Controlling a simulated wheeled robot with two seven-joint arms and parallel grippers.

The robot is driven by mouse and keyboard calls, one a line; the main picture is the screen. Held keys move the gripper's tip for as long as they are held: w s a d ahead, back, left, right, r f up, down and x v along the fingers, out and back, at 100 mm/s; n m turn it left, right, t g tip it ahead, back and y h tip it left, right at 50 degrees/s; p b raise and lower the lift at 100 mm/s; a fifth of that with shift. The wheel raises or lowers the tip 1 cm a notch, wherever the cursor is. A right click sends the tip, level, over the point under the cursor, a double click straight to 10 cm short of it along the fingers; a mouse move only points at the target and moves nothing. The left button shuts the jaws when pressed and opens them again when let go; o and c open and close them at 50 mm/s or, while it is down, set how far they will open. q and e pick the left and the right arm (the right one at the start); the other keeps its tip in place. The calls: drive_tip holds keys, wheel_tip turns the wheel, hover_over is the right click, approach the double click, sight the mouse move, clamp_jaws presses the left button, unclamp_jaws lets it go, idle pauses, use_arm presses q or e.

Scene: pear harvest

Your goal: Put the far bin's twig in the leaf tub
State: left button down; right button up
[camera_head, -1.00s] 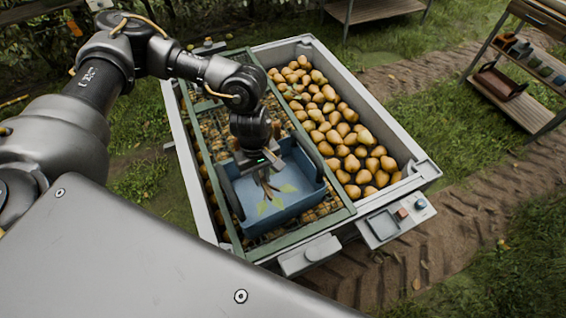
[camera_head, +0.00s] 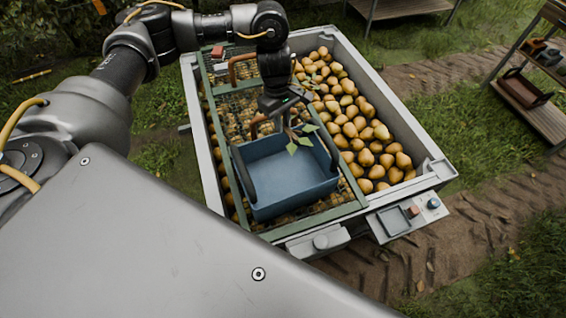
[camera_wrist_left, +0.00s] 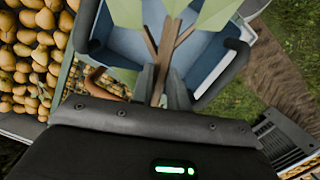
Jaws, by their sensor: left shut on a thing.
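My left gripper (camera_head: 287,112) is shut on the brown stem of a leafy twig (camera_head: 304,139). The twig's green leaves hang over the back edge of the blue bin (camera_head: 292,200). In the left wrist view the forked twig (camera_wrist_left: 168,48) stands out from between the fingers (camera_wrist_left: 166,94), its leaves cut by the top edge. The blue bin (camera_wrist_left: 204,62), with dark side handles, lies beyond it and looks empty in the head view. I cannot tell for sure which container is the leaf tub. My right gripper is not in view.
The bin sits on a green-framed mesh rack (camera_head: 352,207) across a grey crate (camera_head: 411,137) of pears. Brown curved handles (camera_head: 241,62) rise behind the bin, partly hidden by my arm. A small control panel (camera_head: 408,216) is at the crate's front. Wooden shelves (camera_head: 535,100) stand right.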

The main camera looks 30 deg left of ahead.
use_arm(q)
wheel_tip(320, 180, down, 6)
drive_tip(key=b, duration=0.4)
drive_tip(key=shift+w, duration=0.15)
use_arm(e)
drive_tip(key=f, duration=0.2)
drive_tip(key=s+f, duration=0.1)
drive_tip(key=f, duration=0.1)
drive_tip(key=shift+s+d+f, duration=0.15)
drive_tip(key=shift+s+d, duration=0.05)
use_arm(q)
drive_tip(key=c, duration=1.3)
unclamp_jaws()
drive_tip(key=r, duration=0.3)
drive_tip(key=a+r, duration=0.1)
drive_tip(key=r, duration=0.6)
drive_tip(key=shift+w+a+r+b, duration=0.25)
drive_tip(key=shift+r+b, duration=0.05)
drive_tip(key=shift+r, duration=0.05)
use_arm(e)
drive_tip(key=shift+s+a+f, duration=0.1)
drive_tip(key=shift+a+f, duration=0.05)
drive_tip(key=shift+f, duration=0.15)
